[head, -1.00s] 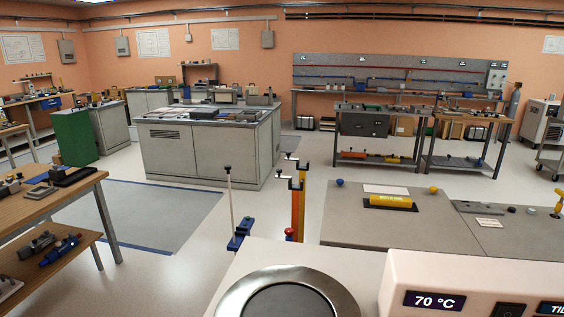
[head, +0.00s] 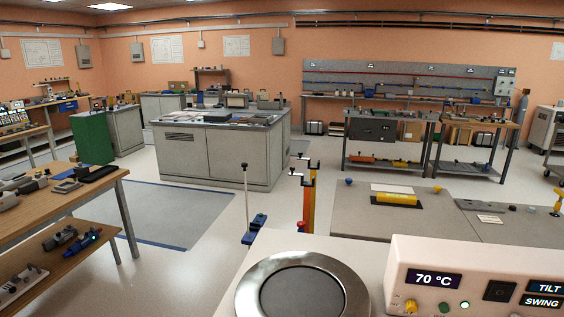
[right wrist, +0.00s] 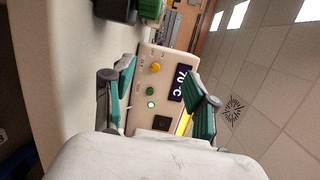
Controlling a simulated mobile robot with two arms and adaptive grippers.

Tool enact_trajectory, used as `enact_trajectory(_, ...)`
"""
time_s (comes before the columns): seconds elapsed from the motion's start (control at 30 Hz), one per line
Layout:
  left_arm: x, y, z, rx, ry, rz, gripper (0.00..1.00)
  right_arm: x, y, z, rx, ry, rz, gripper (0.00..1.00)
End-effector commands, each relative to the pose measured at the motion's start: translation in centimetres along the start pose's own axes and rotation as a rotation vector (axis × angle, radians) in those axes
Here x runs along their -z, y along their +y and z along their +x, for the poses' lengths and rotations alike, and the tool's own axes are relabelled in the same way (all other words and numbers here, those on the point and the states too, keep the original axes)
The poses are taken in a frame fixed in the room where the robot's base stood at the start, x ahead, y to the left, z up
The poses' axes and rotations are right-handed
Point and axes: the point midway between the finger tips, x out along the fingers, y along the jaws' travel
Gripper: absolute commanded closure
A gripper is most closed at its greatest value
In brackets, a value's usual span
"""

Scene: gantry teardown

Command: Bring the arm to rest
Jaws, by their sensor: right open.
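My right gripper (right wrist: 160,92) is open in the right wrist view, its two teal-padded fingers apart. Nothing is held between them. Past the fingers is a cream control box (right wrist: 148,85) with a 70 °C display, a yellow knob and green buttons. The same control box (head: 470,262) stands at the lower right of the head view, with TILT and SWING labels. Neither arm shows in the head view, and my left gripper is not seen.
A round metal-rimmed plate (head: 347,292) sits left of the box on a light top. Beyond stand orange and yellow posts (head: 310,207), a thin rod on a blue base (head: 248,235) and a grey table (head: 350,222). A wooden bench (head: 75,218) is at left. Floor between is clear.

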Motion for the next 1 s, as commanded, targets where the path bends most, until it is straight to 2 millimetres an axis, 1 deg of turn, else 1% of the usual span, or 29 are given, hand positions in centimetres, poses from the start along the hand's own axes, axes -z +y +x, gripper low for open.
enact_trajectory(0.03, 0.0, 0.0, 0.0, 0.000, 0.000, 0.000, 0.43, -0.9, -0.1, 0.0, -0.013, -0.035, -0.036, 0.43)
enact_trajectory(0.17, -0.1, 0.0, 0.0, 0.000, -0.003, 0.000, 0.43, -3.5, -0.1, -0.1, -0.059, -0.145, -0.158, 0.43)
enact_trajectory(0.33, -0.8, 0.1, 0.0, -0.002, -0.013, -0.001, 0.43, -7.1, 0.3, -1.1, -0.138, -0.320, -0.382, 0.43)
enact_trajectory(0.43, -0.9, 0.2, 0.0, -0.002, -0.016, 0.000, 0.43, -9.2, 1.0, -2.3, -0.207, -0.454, -0.579, 0.43)
enact_trajectory(0.5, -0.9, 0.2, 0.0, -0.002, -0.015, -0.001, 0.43, -10.2, 1.7, -3.8, -0.276, -0.564, -0.758, 0.43)
enact_trajectory(0.57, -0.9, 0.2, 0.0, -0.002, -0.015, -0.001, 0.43, -10.4, 2.5, -5.2, -0.343, -0.652, -0.909, 0.43)
enact_trajectory(0.6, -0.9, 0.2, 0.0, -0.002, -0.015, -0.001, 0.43, -10.3, 2.9, -6.1, -0.387, -0.700, -0.996, 0.43)
enact_trajectory(0.7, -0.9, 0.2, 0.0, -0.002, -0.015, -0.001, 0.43, -9.4, 3.6, -8.1, -0.484, -0.794, -1.164, 0.43)
enact_trajectory(0.8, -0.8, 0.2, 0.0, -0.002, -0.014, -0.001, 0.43, -8.2, 4.0, -9.7, -0.570, -0.861, -1.286, 0.43)
enact_trajectory(1.0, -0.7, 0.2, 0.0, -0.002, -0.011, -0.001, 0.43, -5.8, 3.9, -12.6, -0.728, -0.963, -1.454, 0.43)
